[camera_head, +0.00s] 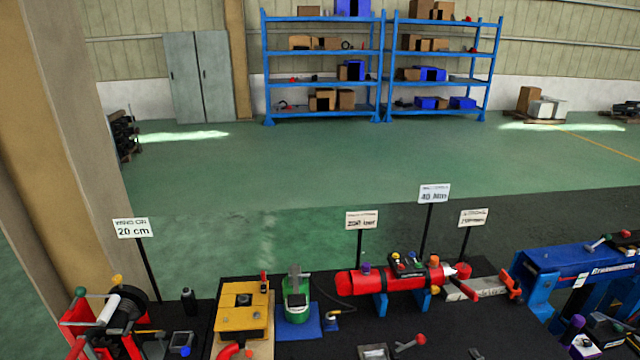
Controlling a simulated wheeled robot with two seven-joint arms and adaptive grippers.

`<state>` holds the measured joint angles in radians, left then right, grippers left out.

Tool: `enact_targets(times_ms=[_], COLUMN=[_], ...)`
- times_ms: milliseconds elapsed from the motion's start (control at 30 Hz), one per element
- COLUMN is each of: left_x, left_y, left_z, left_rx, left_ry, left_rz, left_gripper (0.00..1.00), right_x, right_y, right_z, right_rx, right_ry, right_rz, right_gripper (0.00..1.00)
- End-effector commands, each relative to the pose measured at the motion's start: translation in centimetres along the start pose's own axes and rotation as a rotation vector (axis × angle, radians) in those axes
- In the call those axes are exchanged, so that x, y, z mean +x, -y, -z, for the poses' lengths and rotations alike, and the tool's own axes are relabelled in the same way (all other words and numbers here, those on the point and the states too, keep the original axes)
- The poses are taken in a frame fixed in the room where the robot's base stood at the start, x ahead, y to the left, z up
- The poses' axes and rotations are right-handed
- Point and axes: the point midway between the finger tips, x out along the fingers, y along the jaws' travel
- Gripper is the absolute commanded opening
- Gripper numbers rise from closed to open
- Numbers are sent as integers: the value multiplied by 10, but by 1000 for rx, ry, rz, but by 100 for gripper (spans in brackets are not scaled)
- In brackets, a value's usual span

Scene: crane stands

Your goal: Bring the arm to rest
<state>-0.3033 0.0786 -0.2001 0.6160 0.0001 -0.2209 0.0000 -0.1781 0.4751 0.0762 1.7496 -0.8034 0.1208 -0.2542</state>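Neither of my grippers shows in the head view, and no part of my arms can be made out. The black-topped table (330,347) runs along the bottom of the picture. On it stand a red-framed winch (105,315) at the left, a yellow box-like device (243,310), a green device (297,295) on a blue mat, and a red cylinder (385,282) on blue supports.
A blue stand (575,262) is at the right. Signs on posts rise behind the table, including a "20 cm" sign (132,228). A beige pillar (75,130) is at left. Blue shelves (320,80) stand far back; the green floor (300,160) between is clear.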

Motion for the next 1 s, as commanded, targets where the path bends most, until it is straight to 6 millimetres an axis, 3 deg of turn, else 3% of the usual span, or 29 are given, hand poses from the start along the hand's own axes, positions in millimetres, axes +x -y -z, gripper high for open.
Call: enact_targets(times_ms=[67, 367, 667, 767, 867, 1000], left_x=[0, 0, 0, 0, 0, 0], left_y=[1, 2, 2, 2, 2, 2], left_z=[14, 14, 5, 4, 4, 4], left_rx=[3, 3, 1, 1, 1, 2], left_ry=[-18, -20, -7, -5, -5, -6], left_rz=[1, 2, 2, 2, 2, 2], left_gripper=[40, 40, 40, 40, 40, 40], right_x=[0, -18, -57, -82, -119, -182], right_y=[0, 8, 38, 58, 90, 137], right_z=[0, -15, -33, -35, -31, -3], right_rx=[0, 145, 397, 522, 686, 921], right_ry=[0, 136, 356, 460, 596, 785], right_rz=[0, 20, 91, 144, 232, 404], right_gripper=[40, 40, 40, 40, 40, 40])
